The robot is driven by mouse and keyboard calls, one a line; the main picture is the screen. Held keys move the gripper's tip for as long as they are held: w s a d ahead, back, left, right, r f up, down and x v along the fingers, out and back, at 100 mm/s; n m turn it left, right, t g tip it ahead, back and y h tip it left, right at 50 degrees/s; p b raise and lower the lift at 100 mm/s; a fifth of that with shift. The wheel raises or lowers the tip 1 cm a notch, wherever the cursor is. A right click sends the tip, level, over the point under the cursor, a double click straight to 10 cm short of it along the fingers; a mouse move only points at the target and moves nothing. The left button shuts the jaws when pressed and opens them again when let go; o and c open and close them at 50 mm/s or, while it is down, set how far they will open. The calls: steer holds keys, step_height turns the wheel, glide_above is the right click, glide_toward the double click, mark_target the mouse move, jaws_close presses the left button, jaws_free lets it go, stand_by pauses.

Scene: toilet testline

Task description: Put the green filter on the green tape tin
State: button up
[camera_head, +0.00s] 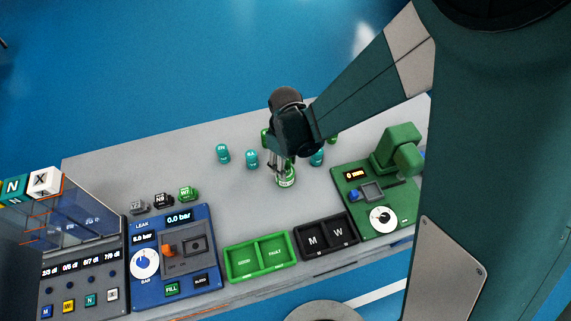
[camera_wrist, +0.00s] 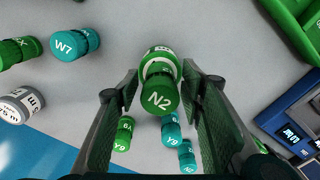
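The green filter (camera_wrist: 160,93), a cylinder marked N2 on its end, stands between my fingers in the wrist view. Just beyond it is the green tape tin (camera_wrist: 162,58) with a white label band; the filter appears to rest on it, though contact is partly hidden. In the head view, the green tin (camera_head: 286,179) stands on the grey bench below my gripper (camera_head: 282,165), and the filter is mostly hidden by the fingers. My gripper (camera_wrist: 160,72) straddles the filter in the wrist view. Its fingers look apart, with narrow gaps on both sides.
Teal cylinders (camera_head: 252,159) (camera_head: 223,153) (camera_head: 317,157) and green ones (camera_head: 334,138) stand around on the bench. A grey tin (camera_wrist: 20,104) lies left in the wrist view. A green two-compartment tray (camera_head: 258,259), black tray (camera_head: 326,236), blue leak tester (camera_head: 174,250) and green press (camera_head: 378,200) line the front.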

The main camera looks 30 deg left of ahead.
steer(key=shift+r, duration=0.2)
stand_by(0.3)
steer(key=shift+r+p, duration=0.45)
steer(key=shift+r, duration=5.55)
steer(key=shift+w+d+r, duration=0.2)
steer(key=shift+d, duration=0.15)
steer(key=w+d+r+m+t, duration=0.15)
steer(key=d+r, duration=0.25)
steer(key=d, duration=0.4)
steer(key=w+d+r+m+t+y, duration=0.1)
steer(key=w+d+r+m, duration=0.15)
steer(key=d+r, duration=0.4)
steer(key=w+d+r+m+t, duration=0.1)
steer(key=d+r+m, duration=0.2)
steer(key=d, duration=0.6)
steer(key=s+d+r+m+t, duration=0.1)
steer(key=s+d+m, duration=0.1)
steer(key=d, duration=0.6)
steer(key=s+d+r+m+t, duration=0.1)
steer(key=s+d+r+m, duration=0.1)
steer(key=d, duration=0.5)
steer(key=s+d+r+m+t+h, duration=0.1)
steer(key=s+d+m, duration=0.3)
steer(key=d, duration=0.4)
steer(key=shift+d+r+m+t, duration=0.35)
steer(key=shift+m, duration=0.05)
